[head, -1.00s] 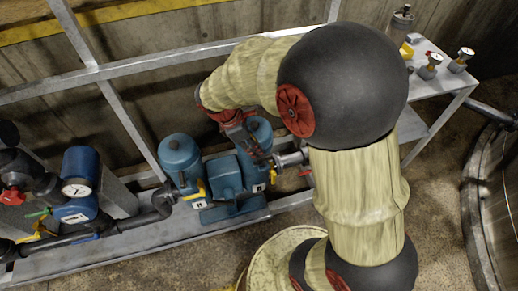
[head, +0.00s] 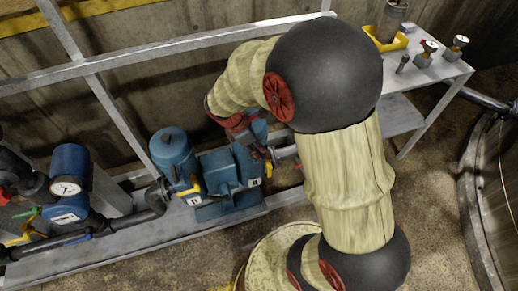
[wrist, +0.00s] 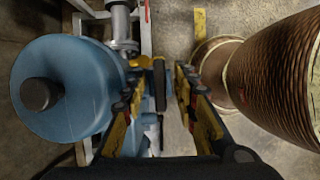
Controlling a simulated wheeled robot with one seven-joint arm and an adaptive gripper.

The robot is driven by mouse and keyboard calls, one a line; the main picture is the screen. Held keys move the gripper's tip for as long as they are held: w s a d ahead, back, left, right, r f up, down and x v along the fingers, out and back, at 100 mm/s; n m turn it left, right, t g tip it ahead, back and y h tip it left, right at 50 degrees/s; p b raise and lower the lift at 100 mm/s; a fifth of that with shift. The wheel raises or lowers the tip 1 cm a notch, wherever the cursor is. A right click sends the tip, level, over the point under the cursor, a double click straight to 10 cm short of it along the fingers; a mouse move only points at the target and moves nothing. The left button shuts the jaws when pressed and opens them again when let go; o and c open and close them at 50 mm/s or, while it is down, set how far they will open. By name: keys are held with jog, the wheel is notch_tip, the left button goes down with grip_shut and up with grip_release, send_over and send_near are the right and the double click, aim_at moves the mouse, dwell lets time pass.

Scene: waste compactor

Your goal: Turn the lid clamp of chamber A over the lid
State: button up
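Two upright blue chambers stand at the centre of the head view: the left chamber (head: 172,150) and the right chamber (head: 257,131), partly hidden by my arm. Their small white labels are too small to read, so I cannot tell which is A. A yellow lever (head: 189,190) shows by the left one and a small yellow part (head: 268,170) by the right one. My gripper (head: 264,155) is beside the right chamber. In the wrist view my gripper (wrist: 158,72) is open, with a blue domed lid (wrist: 65,85) to its left. A yellow-and-black handle (wrist: 158,85) appears between the fingers; contact is unclear.
A blue gauge unit (head: 70,180) and dark pipes stand at the left. A grey metal frame (head: 180,53) runs behind the chambers. A side table (head: 440,70) with gauges and a yellow tray (head: 390,40) stands at right. A round vat (head: 480,200) is at the right edge.

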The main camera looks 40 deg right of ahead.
jog(key=shift+c, duration=0.5)
grip_shut()
